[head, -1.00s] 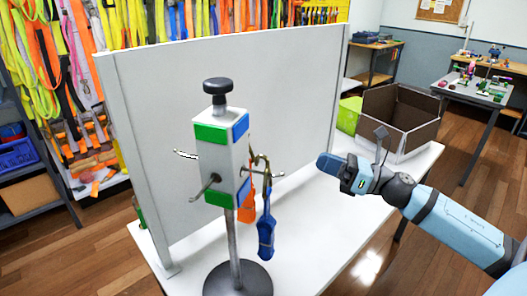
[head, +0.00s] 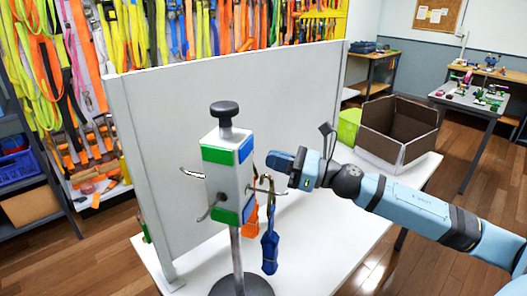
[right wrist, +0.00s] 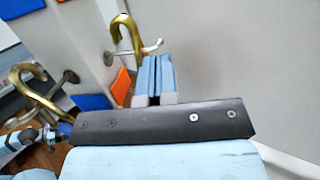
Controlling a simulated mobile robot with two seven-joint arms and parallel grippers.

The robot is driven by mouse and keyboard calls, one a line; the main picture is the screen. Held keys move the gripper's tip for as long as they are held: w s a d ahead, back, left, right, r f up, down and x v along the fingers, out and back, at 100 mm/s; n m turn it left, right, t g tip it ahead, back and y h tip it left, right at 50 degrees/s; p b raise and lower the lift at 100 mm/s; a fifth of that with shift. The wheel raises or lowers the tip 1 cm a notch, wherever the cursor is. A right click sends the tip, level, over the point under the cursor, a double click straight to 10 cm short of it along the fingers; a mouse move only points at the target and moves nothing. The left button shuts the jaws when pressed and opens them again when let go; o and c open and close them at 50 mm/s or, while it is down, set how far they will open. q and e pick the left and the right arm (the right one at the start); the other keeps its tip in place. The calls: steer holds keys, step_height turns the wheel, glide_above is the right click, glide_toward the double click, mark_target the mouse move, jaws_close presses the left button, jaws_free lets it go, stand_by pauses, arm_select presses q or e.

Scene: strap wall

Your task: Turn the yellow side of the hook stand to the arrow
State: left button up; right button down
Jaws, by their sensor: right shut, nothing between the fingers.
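The hook stand (head: 228,178) is a pale square post on a metal pole with a black knob on top. In the head view it shows green-marked and blue-marked sides; in the right wrist view (right wrist: 90,60) it shows blue and orange marks. I see no yellow side and no arrow. My right gripper (head: 270,160) is shut and empty, just right of the post near the brass hooks (right wrist: 125,35); contact cannot be told. My left gripper is out of view.
A grey panel (head: 290,100) stands upright close behind the stand on the white table (head: 335,225). An open brown box (head: 400,150) and a green bin (head: 348,124) are at the back right. The table right of the stand is clear.

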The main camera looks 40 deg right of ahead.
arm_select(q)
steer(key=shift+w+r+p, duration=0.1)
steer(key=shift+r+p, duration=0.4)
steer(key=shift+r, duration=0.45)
arm_select(e)
steer(key=shift+x, duration=1.5)
arm_select(q)
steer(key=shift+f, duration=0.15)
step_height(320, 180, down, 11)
steer(key=b, duration=1.6)
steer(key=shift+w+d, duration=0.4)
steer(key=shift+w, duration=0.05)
arm_select(e)
steer(key=w+a+n+g+y, duration=0.6)
steer(key=a+n+g, duration=0.3)
steer(key=g, duration=1)
steer(key=shift+w+a+n+g+y, duration=0.35)
steer(key=shift+w+n, duration=0.2)
steer(key=shift+n, duration=1.25)
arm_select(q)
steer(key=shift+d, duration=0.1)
arm_select(e)
steer(key=shift+d, duration=0.1)
arm_select(q)
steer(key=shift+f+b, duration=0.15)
steer(key=shift+b, duration=0.4)
arm_select(e)
steer(key=v, duration=1.3)
steer(key=shift+d, duration=0.35)
